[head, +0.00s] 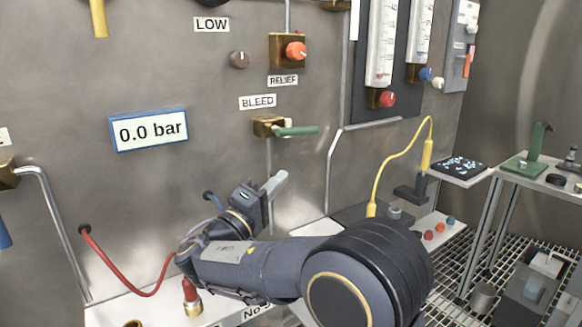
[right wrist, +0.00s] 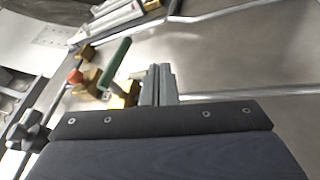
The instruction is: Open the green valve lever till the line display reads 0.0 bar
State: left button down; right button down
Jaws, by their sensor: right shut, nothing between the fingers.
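The green valve lever (head: 297,130) sits on a brass body (head: 266,126) under the BLEED label (head: 257,102) in the head view. It points right, about horizontal, out from the wall. The line display (head: 149,130) reads 0.0 bar. My right gripper (head: 278,181) is below the lever, apart from it, shut and empty. In the right wrist view the closed fingers (right wrist: 158,84) are beside the green lever (right wrist: 116,62) with a gap between. My left gripper is not in view.
An orange-red knob (head: 296,50) marked RELIEF is above the lever. A grey pipe (head: 334,150) bends up at its right. A yellow hose (head: 398,155) and a red hose (head: 130,285) hang lower. A shelf (head: 105,312) runs below, with a red-topped fitting (head: 190,292) on it.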

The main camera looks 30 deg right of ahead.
jog(key=v, duration=0.4)
jog(key=shift+d+f, duration=0.15)
dwell(0.4)
